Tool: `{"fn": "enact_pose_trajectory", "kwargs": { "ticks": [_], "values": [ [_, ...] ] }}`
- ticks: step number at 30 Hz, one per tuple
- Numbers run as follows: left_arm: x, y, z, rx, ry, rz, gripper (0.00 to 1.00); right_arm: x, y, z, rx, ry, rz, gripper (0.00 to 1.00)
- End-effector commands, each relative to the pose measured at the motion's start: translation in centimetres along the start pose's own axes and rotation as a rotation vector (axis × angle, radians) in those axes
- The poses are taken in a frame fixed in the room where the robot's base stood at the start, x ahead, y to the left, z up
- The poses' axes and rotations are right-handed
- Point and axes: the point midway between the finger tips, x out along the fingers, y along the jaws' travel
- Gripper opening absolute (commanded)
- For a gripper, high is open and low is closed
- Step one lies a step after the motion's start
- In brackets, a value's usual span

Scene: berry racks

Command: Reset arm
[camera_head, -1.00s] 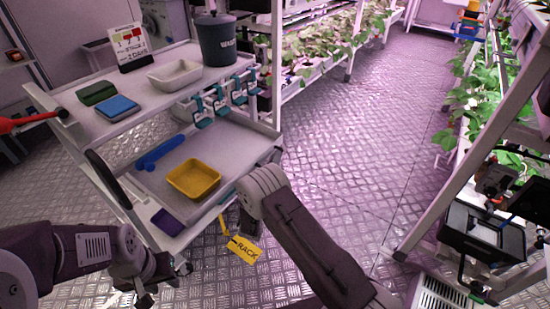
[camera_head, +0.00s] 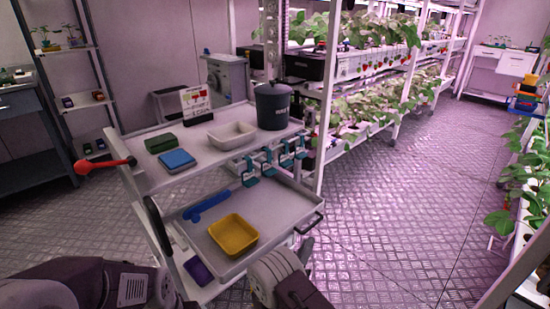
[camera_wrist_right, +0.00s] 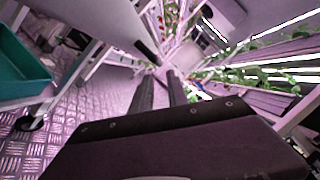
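My right arm enters the head view at the bottom centre, with only a rounded grey link in sight. Its gripper (camera_wrist_right: 160,77) shows in the right wrist view as two dark fingers, apart and with nothing between them. My left arm lies along the bottom left of the head view, and its gripper is out of the picture.
The cart holds a dark waste bin (camera_head: 272,106), a white tray (camera_head: 232,136), a yellow tray (camera_head: 233,235) and a blue tool (camera_head: 207,205). A red-handled thing (camera_head: 103,165) juts out at its left. Plant racks (camera_head: 375,95) stand behind. The aisle floor (camera_head: 385,215) at right is clear.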

Motion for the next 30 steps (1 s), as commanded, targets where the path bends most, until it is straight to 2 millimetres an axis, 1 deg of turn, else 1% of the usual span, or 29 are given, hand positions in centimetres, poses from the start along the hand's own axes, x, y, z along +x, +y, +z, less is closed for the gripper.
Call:
{"fn": "enact_pose_trajectory", "kwargs": {
  "ticks": [2, 3, 5, 6, 7, 8, 9, 10, 11, 12, 14, 15, 17, 18, 20, 21, 23, 24, 25, 30],
  "values": [
    [0.0, 0.0, 0.0, 0.000, 0.000, 0.000, 0.36, 1.1, -2.0, -1.9, 0.047, 0.115, -0.028, 0.20],
    [0.0, 0.0, 0.0, 0.000, 0.000, 0.000, 0.36, 1.7, -3.7, -3.8, 0.096, 0.222, -0.055, 0.20],
    [0.0, 0.0, 0.0, 0.000, 0.000, 0.000, 0.36, 1.9, -6.9, -7.7, 0.213, 0.441, -0.119, 0.20],
    [0.0, 0.0, 0.0, 0.000, 0.000, 0.000, 0.36, 1.1, -9.1, -10.7, 0.318, 0.607, -0.178, 0.20],
    [0.0, 0.0, 0.0, 0.000, 0.000, 0.000, 0.36, 0.0, -10.7, -12.9, 0.408, 0.737, -0.233, 0.20],
    [0.0, 0.0, 0.0, 0.000, 0.000, 0.000, 0.36, -1.6, -12.1, -14.9, 0.509, 0.867, -0.296, 0.20],
    [0.0, 0.0, 0.0, 0.000, 0.000, 0.000, 0.36, -4.2, -13.5, -17.1, 0.659, 1.040, -0.394, 0.20],
    [0.0, 0.0, 0.0, 0.000, 0.000, 0.000, 0.36, -6.4, -14.2, -18.3, 0.778, 1.165, -0.476, 0.20],
    [0.0, 0.0, 0.0, 0.000, 0.000, 0.000, 0.36, -8.5, -14.5, -19.1, 0.895, 1.276, -0.560, 0.20],
    [0.0, 0.0, 0.0, 0.000, 0.000, 0.000, 0.36, -11.1, -14.7, -19.4, 1.047, 1.405, -0.673, 0.20],
    [0.0, 0.0, 0.0, 0.000, 0.000, 0.000, 0.36, -14.3, -14.3, -18.9, 1.265, 1.566, -0.846, 0.20],
    [0.0, 0.0, 0.0, 0.000, 0.000, 0.000, 0.36, -15.9, -14.0, -18.2, 1.401, 1.651, -0.960, 0.20],
    [0.0, 0.0, 0.0, 0.000, 0.000, 0.000, 0.36, -17.5, -13.4, -16.7, 1.596, 1.757, -1.131, 0.20],
    [0.0, 0.0, 0.0, 0.000, 0.000, 0.000, 0.36, -18.2, -13.0, -15.6, 1.721, 1.813, -1.246, 0.20],
    [0.0, 0.0, 0.0, 0.000, 0.000, 0.000, 0.36, -18.5, -12.6, -13.8, 1.906, 1.878, -1.420, 0.20],
    [0.0, 0.0, 0.0, 0.000, 0.000, 0.000, 0.36, -18.5, -12.4, -12.6, -1.976, -1.862, 1.502, 0.20],
    [0.0, 0.0, 0.0, 0.000, 0.000, 0.000, 0.36, -17.9, -12.3, -11.0, -1.864, -1.639, 1.462, 0.20],
    [0.0, 0.0, 0.0, 0.000, 0.000, 0.000, 0.36, -17.3, -12.5, -9.9, -1.787, -1.496, 1.430, 0.20],
    [-2.7, 0.1, -0.2, 0.000, -0.002, 0.000, 0.36, -17.0, -14.5, -8.7, -1.798, -1.526, 1.442, 0.20],
    [-8.5, 0.2, -0.9, 0.000, 0.001, 0.000, 0.36, -15.9, -19.3, -5.8, -1.806, -1.542, 1.445, 0.20]
  ]
}}
